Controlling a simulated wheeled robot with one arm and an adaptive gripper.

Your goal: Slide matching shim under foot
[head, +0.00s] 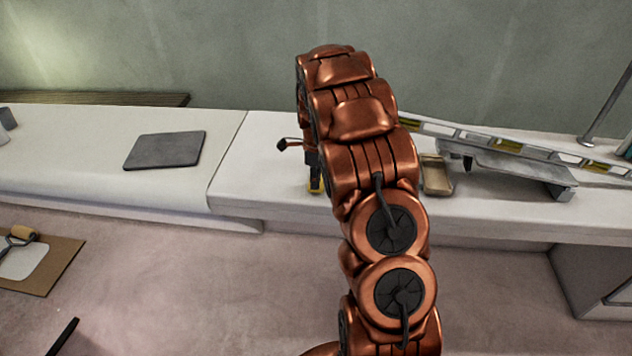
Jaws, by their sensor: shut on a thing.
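My gripper (315,172) is low at the bench's front edge, left of the arm, and mostly hidden behind my copper arm links. Only a dark part and a small yellow patch show. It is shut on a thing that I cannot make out. A grey metal plate or bracket (515,168) stands on the white bench to the right of my arm. It has a dark foot-like piece (468,163) at its left end and a bent end at the right. I cannot tell whether there is a gap under it. No shim is clearly visible.
A shallow tan tray (437,178) sits between my arm and the bracket. A dark grey slab (165,150) lies on the left bench (60,165). A brown board with a roller (50,262) lies lower left.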

